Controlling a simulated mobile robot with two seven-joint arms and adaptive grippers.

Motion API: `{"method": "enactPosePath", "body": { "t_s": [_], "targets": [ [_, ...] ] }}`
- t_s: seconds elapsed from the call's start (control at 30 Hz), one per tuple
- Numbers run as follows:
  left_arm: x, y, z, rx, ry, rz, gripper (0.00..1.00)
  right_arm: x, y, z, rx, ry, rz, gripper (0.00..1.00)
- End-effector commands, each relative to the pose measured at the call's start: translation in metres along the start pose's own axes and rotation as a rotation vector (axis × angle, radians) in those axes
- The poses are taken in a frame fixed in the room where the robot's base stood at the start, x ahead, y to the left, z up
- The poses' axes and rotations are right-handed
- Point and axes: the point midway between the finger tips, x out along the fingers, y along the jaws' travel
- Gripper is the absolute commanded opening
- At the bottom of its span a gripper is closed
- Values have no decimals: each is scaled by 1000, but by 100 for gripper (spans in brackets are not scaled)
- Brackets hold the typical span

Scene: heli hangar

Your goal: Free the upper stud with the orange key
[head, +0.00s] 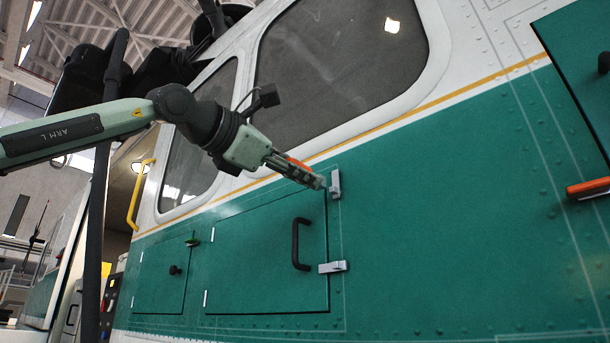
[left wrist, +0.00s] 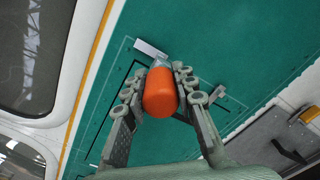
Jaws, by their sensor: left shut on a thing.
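My left gripper (head: 318,183) is shut on the orange key, and its tips are at the upper latch plate (head: 335,184) of a green hatch door (head: 255,270). In the left wrist view the key's rounded orange handle (left wrist: 160,92) sits between the two fingers. Its grey tip points at the pale upper plate (left wrist: 150,47). The stud itself is hidden behind the key, and I cannot tell whether the key is seated on it. The lower latch plate (head: 332,267) sits on the door's right edge, below. My right gripper is not in view.
A black pull handle (head: 300,244) stands out from the hatch door. A smaller hatch (head: 160,275) with a black knob is to the left. An orange bar-shaped item (head: 588,187) shows at the right edge. A yellow grab rail (head: 140,195) is at far left.

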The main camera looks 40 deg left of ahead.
Motion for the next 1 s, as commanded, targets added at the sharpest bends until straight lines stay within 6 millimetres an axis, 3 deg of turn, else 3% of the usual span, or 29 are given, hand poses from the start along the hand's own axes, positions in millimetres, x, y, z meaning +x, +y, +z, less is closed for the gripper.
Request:
{"method": "enactPosePath", "body": {
  "t_s": [0.5,1.0],
  "targets": [
    [-19,0,0,0,-1,1,0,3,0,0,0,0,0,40],
    [-20,0,0,0,-1,1,0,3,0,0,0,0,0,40]
  ]
}}
